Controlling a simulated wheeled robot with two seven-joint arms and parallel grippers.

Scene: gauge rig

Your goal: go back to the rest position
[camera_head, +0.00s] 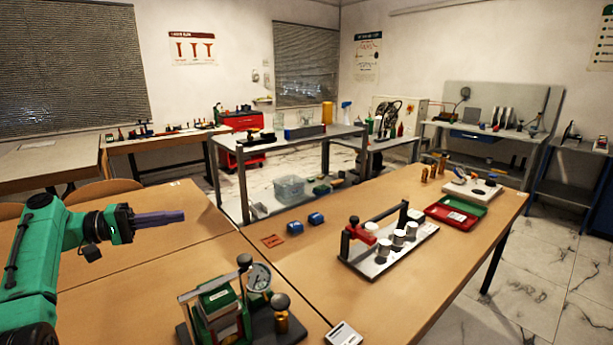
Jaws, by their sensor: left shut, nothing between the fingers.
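My left gripper (160,218) is at the left, above the wooden table, at the end of my green arm (50,255). Its dark fingers are together and point right, with nothing held. The gauge rig (228,310) with a round dial (259,277) stands at the front of the table, below and to the right of the gripper, apart from it. My right gripper does not show.
Two blue pieces (295,228) lie mid-table. A grey fixture (388,250) with white cylinders, a red tray (456,213) and a white board (472,189) stand to the right. A small pale box (343,334) is at the front edge. The table's left part (130,290) looks clear.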

